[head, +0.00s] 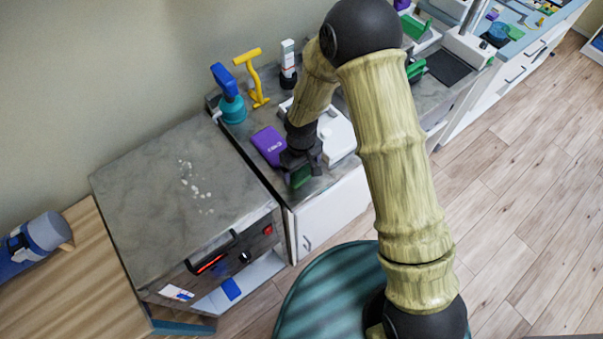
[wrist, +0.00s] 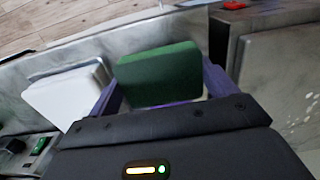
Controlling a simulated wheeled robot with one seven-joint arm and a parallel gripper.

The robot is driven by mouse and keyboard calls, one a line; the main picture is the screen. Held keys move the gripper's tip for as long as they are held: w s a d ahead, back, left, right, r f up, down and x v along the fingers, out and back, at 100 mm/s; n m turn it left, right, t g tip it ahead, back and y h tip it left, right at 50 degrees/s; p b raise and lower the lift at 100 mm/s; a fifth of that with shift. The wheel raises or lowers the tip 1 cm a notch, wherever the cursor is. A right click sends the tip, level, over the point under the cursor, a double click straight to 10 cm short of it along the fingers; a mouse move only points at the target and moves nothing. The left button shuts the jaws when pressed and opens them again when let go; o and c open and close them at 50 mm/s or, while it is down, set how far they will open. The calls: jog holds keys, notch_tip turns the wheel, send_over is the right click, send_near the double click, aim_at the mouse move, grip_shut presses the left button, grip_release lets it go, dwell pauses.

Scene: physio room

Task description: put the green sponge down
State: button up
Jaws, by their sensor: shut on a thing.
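My gripper (head: 299,176) hangs over the front edge of the grey counter, beside the purple box. It is shut on the green sponge (head: 301,177), which shows as a small dark green patch below the fingers. In the wrist view the green sponge (wrist: 158,74) sits between the two purplish fingers of my gripper (wrist: 160,92). Its broad flat face is turned to the camera. I cannot tell whether the sponge touches the counter.
A purple box (head: 268,146) lies just left of my gripper, and a white device (head: 338,135) is to its right. A blue-and-teal bottle (head: 229,95), a yellow stand (head: 253,78) and a white tube (head: 288,62) stand behind. A grey-topped unit (head: 170,190) adjoins at left.

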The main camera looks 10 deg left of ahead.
aim_at(302, 176)
jog(key=shift+f, duration=0.15)
jog(key=shift+f+p, duration=0.5)
jog(key=shift+f, duration=1.5)
jog(key=shift+f, duration=0.2)
jog(key=o, duration=1.1)
jog(key=shift+r, duration=0.15)
